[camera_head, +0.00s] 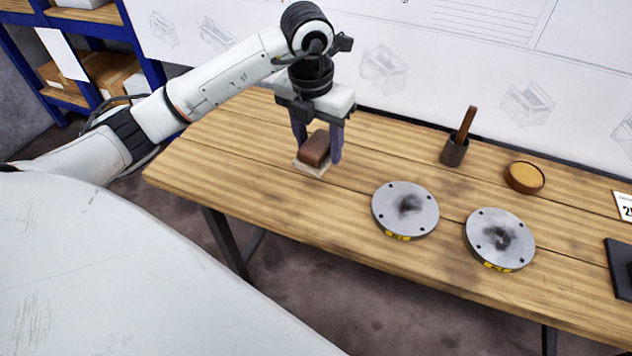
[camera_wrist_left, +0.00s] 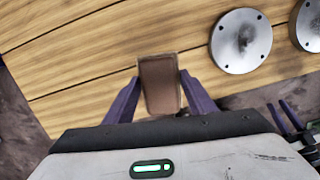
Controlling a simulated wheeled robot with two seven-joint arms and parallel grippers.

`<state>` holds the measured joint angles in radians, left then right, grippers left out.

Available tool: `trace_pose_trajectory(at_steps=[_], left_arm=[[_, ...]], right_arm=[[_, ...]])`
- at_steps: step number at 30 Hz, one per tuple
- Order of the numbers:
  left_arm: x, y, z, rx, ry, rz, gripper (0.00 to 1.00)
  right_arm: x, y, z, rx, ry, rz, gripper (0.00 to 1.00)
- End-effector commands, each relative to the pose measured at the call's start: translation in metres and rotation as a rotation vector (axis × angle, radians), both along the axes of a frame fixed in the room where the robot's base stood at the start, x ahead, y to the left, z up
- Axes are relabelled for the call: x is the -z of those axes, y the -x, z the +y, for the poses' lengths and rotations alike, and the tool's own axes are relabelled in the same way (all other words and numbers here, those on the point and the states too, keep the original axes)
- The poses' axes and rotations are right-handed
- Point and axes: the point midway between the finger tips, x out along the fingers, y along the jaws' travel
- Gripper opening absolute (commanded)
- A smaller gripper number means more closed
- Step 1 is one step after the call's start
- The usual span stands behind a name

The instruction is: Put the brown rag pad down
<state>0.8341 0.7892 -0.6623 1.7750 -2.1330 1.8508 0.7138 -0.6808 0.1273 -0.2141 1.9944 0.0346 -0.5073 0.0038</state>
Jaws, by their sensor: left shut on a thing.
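The brown rag pad (camera_head: 314,148) is a small brown block with a pale cloth layer under it. It is at the left part of the wooden table, and it also shows in the left wrist view (camera_wrist_left: 160,84). My left gripper (camera_head: 318,155) points down with its purple fingers on either side of the pad, shut on it. The pad is at or very near the table top; I cannot tell whether it touches. My right gripper (camera_wrist_left: 291,115) seems to show only as dark fingers at the right edge of the left wrist view.
Two grey round discs with dark smudges, a left one (camera_head: 405,209) and a right one (camera_head: 499,239), lie on the wooden table (camera_head: 225,160). Behind them stand a dark cup with a wooden handle (camera_head: 455,150) and a round dish (camera_head: 525,176). A dark flat item (camera_head: 620,268) is at the right.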

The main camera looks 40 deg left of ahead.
Motion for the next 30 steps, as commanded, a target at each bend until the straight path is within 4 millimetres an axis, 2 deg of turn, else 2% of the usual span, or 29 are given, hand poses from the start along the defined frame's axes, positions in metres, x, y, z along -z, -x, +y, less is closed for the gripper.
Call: trace_pose_trajectory(at_steps=[4, 6, 12, 19, 25, 30], left_arm=[[0.007, -0.002, 0.006, -0.128, 0.000, 0.002, 0.32], [0.018, -0.001, 0.007, -0.149, 0.001, 0.004, 0.32], [0.054, -0.001, 0.007, -0.151, 0.000, 0.005, 0.32], [0.073, -0.002, 0.007, -0.150, 0.001, 0.001, 0.32], [0.101, -0.001, 0.007, -0.148, 0.001, 0.003, 0.32], [0.104, -0.002, 0.007, -0.147, 0.001, -0.001, 0.32]], right_arm=[[-0.001, -0.001, 0.001, 0.000, -0.002, -0.006, 0.31], [-0.001, -0.001, 0.001, 0.000, -0.002, -0.006, 0.31], [0.001, 0.000, 0.001, -0.001, -0.002, -0.004, 0.31], [0.003, 0.001, 0.002, -0.001, -0.003, 0.001, 0.31], [0.005, 0.002, 0.002, -0.002, -0.002, 0.002, 0.31], [0.005, 0.002, 0.002, -0.002, -0.003, 0.004, 0.31]])
